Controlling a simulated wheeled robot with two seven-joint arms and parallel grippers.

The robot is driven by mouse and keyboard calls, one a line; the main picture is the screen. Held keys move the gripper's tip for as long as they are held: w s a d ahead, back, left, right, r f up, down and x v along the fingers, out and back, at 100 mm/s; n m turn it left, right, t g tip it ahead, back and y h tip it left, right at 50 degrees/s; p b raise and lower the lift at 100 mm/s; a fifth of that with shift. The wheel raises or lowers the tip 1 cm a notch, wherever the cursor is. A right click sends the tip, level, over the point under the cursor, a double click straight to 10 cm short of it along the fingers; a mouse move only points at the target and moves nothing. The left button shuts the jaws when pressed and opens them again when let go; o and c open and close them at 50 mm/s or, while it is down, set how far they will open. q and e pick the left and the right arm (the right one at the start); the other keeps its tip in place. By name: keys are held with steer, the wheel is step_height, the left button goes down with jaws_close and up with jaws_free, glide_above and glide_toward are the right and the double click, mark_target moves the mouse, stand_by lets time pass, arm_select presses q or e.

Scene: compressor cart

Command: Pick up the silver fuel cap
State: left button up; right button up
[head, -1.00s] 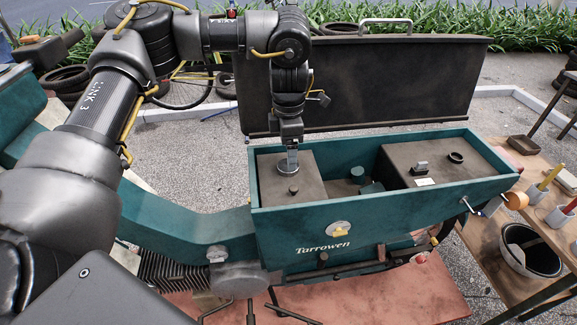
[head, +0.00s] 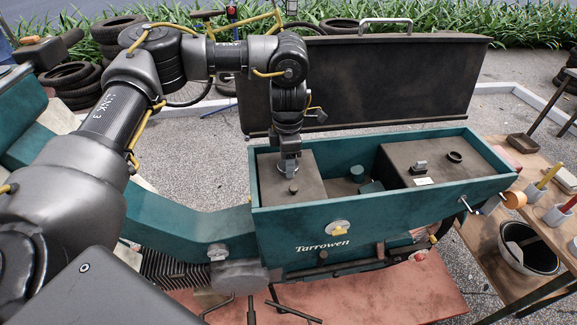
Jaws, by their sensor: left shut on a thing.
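The silver fuel cap (head: 288,171) is a small round metal cap on the dark top of the left box inside the teal compressor cart housing (head: 400,225). My left gripper (head: 288,163) comes down onto it from above and is shut on it. The fingers and wrist hide most of the cap. The cap appears at the level of the box top; I cannot tell whether it is seated or slightly lifted. My right gripper is not in view.
A small dark knob (head: 293,189) stands just in front of the cap. The housing's raised lid (head: 380,85) is close behind my arm. A wooden bench (head: 545,155) with tools and cups is at right.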

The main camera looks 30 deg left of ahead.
arm_select(q)
steer(key=shift+w+r+b, duration=0.1)
steer(key=shift+r+b, duration=0.2)
steer(key=shift+r, duration=0.2)
step_height(320, 180, up, 2)
steer(key=shift+d+r+b, duration=0.1)
steer(key=shift+r+b, duration=0.15)
steer(key=shift+b, duration=0.2)
steer(key=s+d+r+b, duration=0.1)
steer(key=s+d+r, duration=0.1)
steer(key=s+r, duration=0.1)
steer(key=s+d+r+b, duration=0.1)
steer(key=s+d+r, duration=0.1)
steer(key=s, duration=0.3)
steer(key=s+d+r+b, duration=0.1)
steer(key=s+d+r, duration=0.1)
steer(key=s+r, duration=0.2)
steer(key=shift+s+d+r+b, duration=0.2)
steer(key=shift+d+r+b, duration=0.05)
steer(key=shift+d+b, duration=0.1)
